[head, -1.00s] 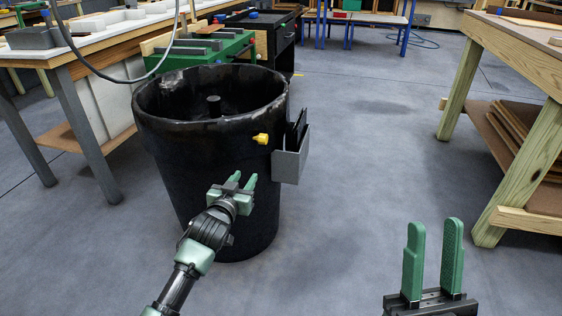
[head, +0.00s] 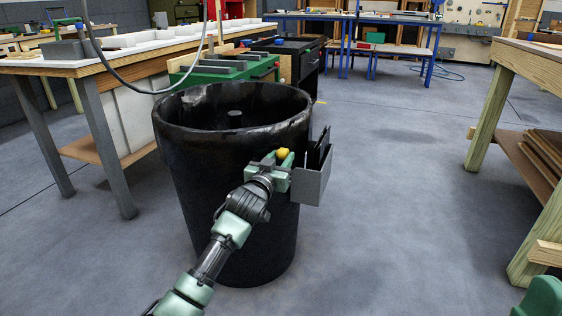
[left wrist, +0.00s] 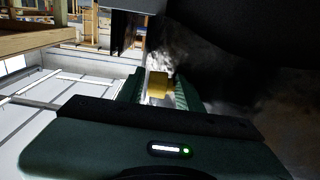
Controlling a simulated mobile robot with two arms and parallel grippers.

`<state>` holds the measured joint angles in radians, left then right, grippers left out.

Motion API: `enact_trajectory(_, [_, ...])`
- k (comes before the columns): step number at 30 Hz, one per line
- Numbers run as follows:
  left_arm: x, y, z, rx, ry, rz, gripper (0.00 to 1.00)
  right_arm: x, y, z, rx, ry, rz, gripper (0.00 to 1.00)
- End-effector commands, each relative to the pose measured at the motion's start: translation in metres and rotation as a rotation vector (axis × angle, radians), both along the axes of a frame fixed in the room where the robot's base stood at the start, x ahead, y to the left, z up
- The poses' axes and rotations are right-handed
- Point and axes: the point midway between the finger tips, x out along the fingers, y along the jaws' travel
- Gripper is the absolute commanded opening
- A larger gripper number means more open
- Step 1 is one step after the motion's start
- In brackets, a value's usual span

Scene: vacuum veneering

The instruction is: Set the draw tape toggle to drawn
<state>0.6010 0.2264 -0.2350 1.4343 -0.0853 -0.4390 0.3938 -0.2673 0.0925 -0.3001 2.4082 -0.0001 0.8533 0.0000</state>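The toggle is a small yellow knob (head: 284,154) on the upper right side of the large black tub (head: 185,175). My left gripper (head: 275,158) is at the knob, pointing toward the tub wall. In the left wrist view, the yellow knob (left wrist: 158,84) lies between the two green fingers of the left gripper (left wrist: 155,92). The fingers are apart, with a small gap seen on the knob's left side; whether either touches it is unclear. Only a green part of my right gripper (head: 543,298) shows at the lower right corner.
A grey holder (head: 309,186) with dark flat pieces is fixed to the tub just right of the knob. A long workbench (head: 75,68) stands at the left with a hanging hose. A wooden table (head: 487,118) stands at the right. The floor between is clear.

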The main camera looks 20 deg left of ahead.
Motion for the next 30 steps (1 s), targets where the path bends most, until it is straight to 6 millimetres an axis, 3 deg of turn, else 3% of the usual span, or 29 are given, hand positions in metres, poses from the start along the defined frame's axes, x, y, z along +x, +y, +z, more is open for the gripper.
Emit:
enact_trajectory(5, [0.0, -0.0002, 0.0001, -0.001, 0.0, 0.0, 0.35, 0.0, 0.0, 0.0005, 0.0, 0.0, 0.0, 0.36])
enact_trajectory(9, [-0.0001, -0.0002, -0.0001, -0.001, 0.0, 0.0, 0.0, 0.0, 0.0001, 0.0005, 0.0, 0.0, 0.0, 0.36])
enact_trajectory(30, [-0.0003, -0.0003, -0.0008, -0.001, 0.001, 0.0, 0.0, -0.0002, 0.0001, 0.0003, 0.0, 0.0, 0.001, 0.36])
